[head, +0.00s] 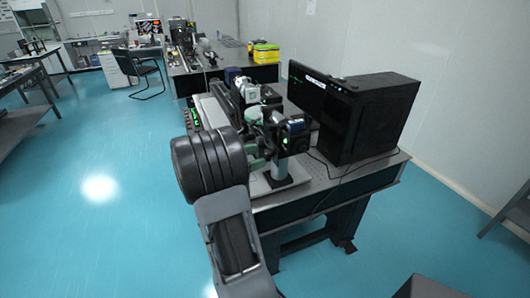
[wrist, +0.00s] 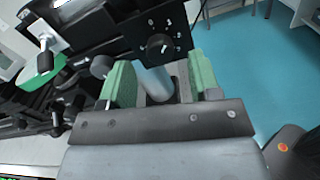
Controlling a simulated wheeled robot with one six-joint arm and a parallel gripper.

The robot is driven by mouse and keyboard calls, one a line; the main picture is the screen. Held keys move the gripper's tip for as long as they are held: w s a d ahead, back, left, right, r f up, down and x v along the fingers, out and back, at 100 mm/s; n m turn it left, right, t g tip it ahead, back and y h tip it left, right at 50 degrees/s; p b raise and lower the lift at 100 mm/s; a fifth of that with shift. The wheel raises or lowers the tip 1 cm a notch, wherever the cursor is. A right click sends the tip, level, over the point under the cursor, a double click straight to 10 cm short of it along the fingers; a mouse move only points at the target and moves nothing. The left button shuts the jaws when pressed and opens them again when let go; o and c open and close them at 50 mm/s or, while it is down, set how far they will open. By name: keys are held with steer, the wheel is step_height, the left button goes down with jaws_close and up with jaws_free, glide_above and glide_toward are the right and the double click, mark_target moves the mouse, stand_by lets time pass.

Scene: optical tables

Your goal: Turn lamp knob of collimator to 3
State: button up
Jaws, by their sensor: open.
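The collimator's black lamp box (head: 293,136) stands on a grey post at the near end of the optical table, with a small green light showing. In the wrist view its dark face carries a round black lamp knob (wrist: 160,46) with small white marks around it; the set number is too small to read. My gripper (wrist: 160,76) is open, its two green-padded fingers apart just short of the knob. The grey post (wrist: 154,82) shows between the fingers, and nothing is visibly gripped. In the head view my arm partly hides my gripper (head: 258,152).
A monitor (head: 320,97) and a black computer case (head: 372,118) stand right of the collimator on the optical table (head: 340,182). Other optical parts (head: 245,92) line up behind it. Blue floor (head: 100,225) is open to the left.

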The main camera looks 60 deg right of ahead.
mark_target(265, 154)
steer(key=shift+x, duration=1.75)
steer(key=c, duration=0.9)
steer(key=m+b, duration=1.7)
steer(key=b, duration=0.7)
steer(key=shift+f+m, duration=0.1)
steer(key=shift+m, duration=0.2)
steer(key=shift+b, duration=0.35)
